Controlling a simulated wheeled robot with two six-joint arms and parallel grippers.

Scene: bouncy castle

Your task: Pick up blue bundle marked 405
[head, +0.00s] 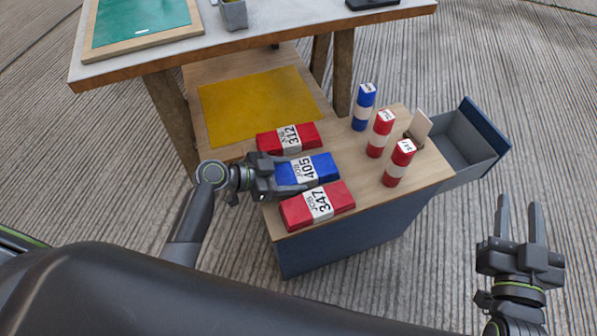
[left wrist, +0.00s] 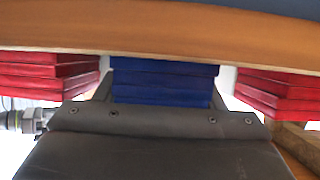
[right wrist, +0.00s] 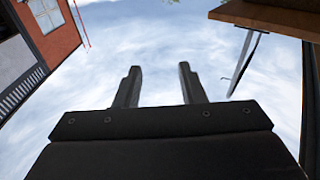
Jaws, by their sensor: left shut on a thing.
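The blue bundle marked 405 (head: 322,167) lies on the wooden top of a low cabinet, between two red bundles. It has a white label band. My left gripper (head: 290,176) is at its left end, shut on it. In the left wrist view the blue bundle (left wrist: 163,82) shows as stacked blue layers between my fingers, close to the wooden surface. My right gripper (head: 519,222) is open and empty, off to the right of the cabinet over the floor. In the right wrist view its fingers (right wrist: 157,88) are apart with only sky between them.
A red bundle marked 312 (head: 288,138) lies just behind and a red bundle marked 347 (head: 318,205) just in front. A blue upright roll (head: 363,108) and two red ones (head: 380,134) stand to the right. An open drawer (head: 468,140) juts right. A yellow mat (head: 260,104) lies behind.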

